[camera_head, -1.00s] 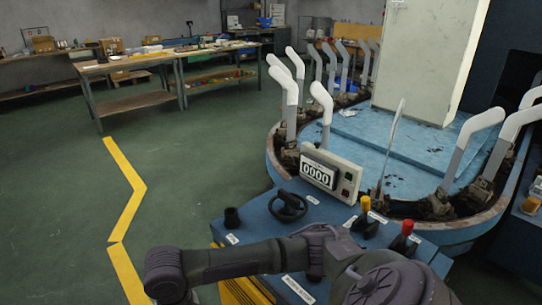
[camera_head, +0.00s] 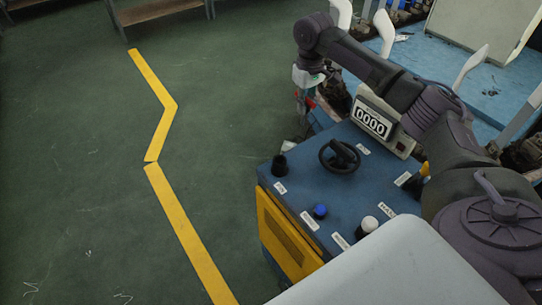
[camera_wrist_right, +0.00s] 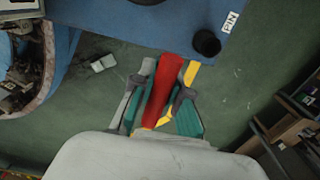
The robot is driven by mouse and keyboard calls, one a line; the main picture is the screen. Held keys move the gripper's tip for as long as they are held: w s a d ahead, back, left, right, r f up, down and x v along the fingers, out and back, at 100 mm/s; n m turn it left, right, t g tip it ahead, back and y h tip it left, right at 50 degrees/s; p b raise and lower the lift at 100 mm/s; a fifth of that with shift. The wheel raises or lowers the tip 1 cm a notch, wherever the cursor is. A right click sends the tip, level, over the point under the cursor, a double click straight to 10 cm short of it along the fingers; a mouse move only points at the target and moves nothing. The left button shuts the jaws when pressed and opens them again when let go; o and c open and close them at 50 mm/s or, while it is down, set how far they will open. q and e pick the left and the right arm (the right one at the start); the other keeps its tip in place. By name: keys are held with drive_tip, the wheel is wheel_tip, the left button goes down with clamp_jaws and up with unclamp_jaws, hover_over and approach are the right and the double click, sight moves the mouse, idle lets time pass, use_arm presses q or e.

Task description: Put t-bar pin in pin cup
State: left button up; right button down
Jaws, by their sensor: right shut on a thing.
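The red t-bar pin (camera_wrist_right: 165,88) is held between the fingers of my right gripper (camera_wrist_right: 169,72) in the right wrist view. In the head view my right gripper (camera_head: 303,103) hangs fingers down near the far left corner of the blue console, with a bit of red showing at it. The pin cup (camera_wrist_right: 207,43) is a dark round cup next to the PIN label, right of the pin in the wrist view and apart from it. In the head view the cup (camera_head: 279,165) sits at the console's left edge. My left gripper is not in view.
The blue console (camera_head: 340,190) carries a black handwheel (camera_head: 340,156), a blue knob (camera_head: 320,211), a white knob (camera_head: 369,224) and a counter box (camera_head: 372,122). White sock forms (camera_head: 385,32) stand behind. The green floor (camera_head: 80,160) to the left is clear.

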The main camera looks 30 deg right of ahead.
drive_tip(key=shift+w+d+r, duration=0.5)
drive_tip(key=shift+a, duration=0.15)
drive_tip(key=s+a+f+p, duration=0.1)
drive_tip(key=a+f, duration=0.2)
drive_tip(key=s+a+f+p, duration=0.1)
drive_tip(key=a+f, duration=0.3)
drive_tip(key=s+a+f+p, duration=0.1)
drive_tip(key=s+a+f, duration=0.1)
drive_tip(key=a+f, duration=0.1)
drive_tip(key=shift+a+f+p, duration=0.2)
drive_tip(key=shift+f+p, duration=0.1)
drive_tip(key=shift+p, duration=0.05)
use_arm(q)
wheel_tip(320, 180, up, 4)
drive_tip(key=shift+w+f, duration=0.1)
use_arm(e)
drive_tip(key=shift+f, duration=0.15)
